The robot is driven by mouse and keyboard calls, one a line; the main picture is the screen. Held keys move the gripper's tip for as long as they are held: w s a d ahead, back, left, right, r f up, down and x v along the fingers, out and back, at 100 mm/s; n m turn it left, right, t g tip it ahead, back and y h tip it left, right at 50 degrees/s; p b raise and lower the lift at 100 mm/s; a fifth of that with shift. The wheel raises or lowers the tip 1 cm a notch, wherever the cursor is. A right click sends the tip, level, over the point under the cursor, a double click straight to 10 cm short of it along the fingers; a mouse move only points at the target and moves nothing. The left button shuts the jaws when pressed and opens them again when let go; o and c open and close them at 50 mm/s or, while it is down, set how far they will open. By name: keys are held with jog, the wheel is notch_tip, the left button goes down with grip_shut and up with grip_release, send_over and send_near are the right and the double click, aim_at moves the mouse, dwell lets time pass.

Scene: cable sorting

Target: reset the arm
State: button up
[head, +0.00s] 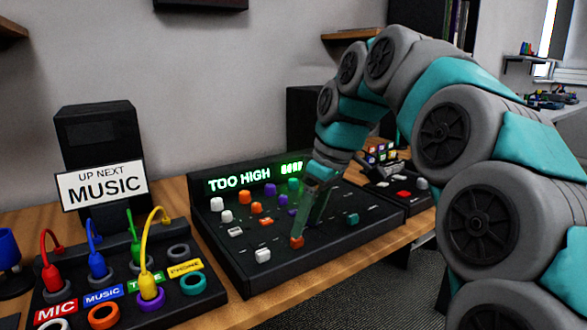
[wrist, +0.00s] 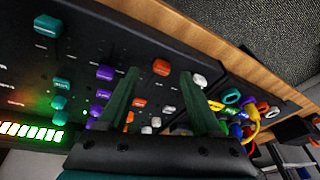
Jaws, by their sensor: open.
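My arm (head: 467,140) reaches in from the right over the black mixing console (head: 262,278). My gripper (head: 308,222) points down at the console. In the wrist view my gripper (wrist: 160,74) has its two dark green fingers spread apart.
The console display (head: 239,181) reads "TOO HIGH". A cable panel (head: 205,293) with coloured plugs and rings stands at left, below an "UP NEXT MUSIC" sign (head: 102,186). A smaller black unit (head: 398,205) is at right. Bare wood (head: 290,298) runs along the front.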

jog(key=s+d+f+m+g+h, duration=0.1)
jog(key=s+d+f+m, duration=0.2)
jog(key=s+f, duration=0.4)
jog(key=s+d+f+m+g+h, duration=0.1)
jog(key=s+d+f+m, duration=0.3)
jog(key=s, duration=1)
jog(key=s+d+f+m+h, duration=0.1)
jog(key=s+d+f+m, duration=0.3)
jog(key=s+f, duration=0.6)
jog(key=shift+s+d+f+g, duration=0.4)
jog(key=shift+d+f, duration=0.2)
jog(key=shift+c, duration=0.3)
